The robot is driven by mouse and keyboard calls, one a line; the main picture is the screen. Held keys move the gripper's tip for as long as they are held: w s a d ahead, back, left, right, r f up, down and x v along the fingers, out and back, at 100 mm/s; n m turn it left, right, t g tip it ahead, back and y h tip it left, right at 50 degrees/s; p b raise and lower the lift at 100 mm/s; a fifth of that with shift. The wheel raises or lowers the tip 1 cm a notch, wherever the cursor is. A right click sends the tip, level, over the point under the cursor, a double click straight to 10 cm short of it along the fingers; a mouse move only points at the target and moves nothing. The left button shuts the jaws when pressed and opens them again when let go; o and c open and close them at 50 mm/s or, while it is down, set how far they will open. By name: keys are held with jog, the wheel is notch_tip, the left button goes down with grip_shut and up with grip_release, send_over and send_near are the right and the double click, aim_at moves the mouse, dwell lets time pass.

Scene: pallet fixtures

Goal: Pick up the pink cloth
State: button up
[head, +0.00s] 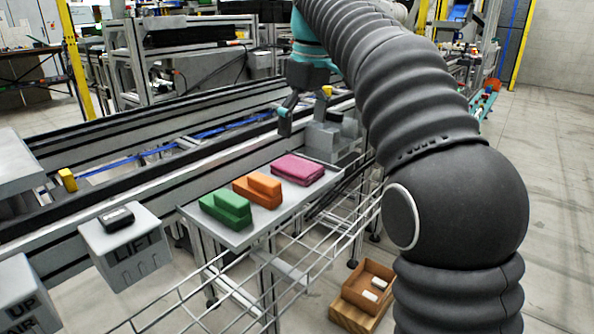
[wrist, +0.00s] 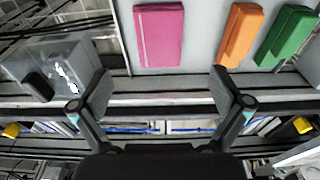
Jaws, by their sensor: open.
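The pink cloth (head: 298,169) lies folded flat at the far end of a grey tray shelf (head: 240,239) beside the conveyor. In the wrist view the pink cloth (wrist: 159,36) is at the top, left of centre. My gripper (head: 287,118) hangs above and behind the cloth, over the conveyor side. In the wrist view my gripper (wrist: 162,80) is open, its two fingers spread wide with nothing between them. The cloth is beyond the fingertips and apart from them.
An orange stepped block (head: 257,189) and a green stepped block (head: 226,209) sit on the same shelf, nearer the front. A grey box fixture (head: 330,140) stands just behind the cloth. Conveyor rails (head: 150,171) run alongside. A wooden box (head: 364,290) is on the floor below.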

aim_at(297, 165)
jog(key=shift+w+a+f+b, duration=0.2)
jog(key=shift+f+b, duration=0.15)
jog(key=shift+f, duration=1.1)
jog(key=shift+w+a+f+b, duration=0.15)
jog(key=shift+f+b, duration=0.25)
jog(key=shift+f, duration=1)
jog(key=shift+w+a+f+b, duration=0.2)
jog(key=shift+f+b, duration=0.15)
jog(key=shift+f, duration=1.1)
jog(key=shift+s, duration=0.1)
jog(key=c, duration=1.2)
